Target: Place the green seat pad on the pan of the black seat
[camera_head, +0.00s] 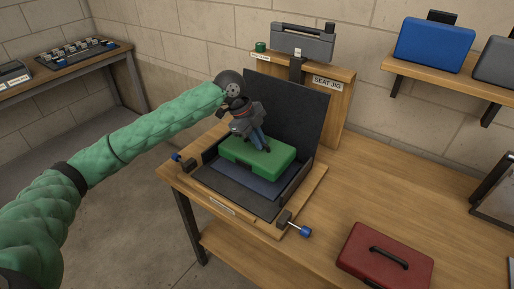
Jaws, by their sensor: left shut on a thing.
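The green seat pad (272,165) is a thick block over the pan of the black seat (218,182). My left gripper (263,148) comes down on top of the pad and is shut on its upper part. The pad appears close above the pan or touching it; I cannot tell which. The bare front of the pan shows in front of the pad. The black seat's backrest (305,110) stands upright behind it. My right gripper is not in the view.
The seat sits in a wooden jig with blue-ended clamps (303,231) at front right and left (176,157). A red case (385,256) lies on the bench at right. A blue case (433,44) stands on the wall shelf. The bench between jig and red case is clear.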

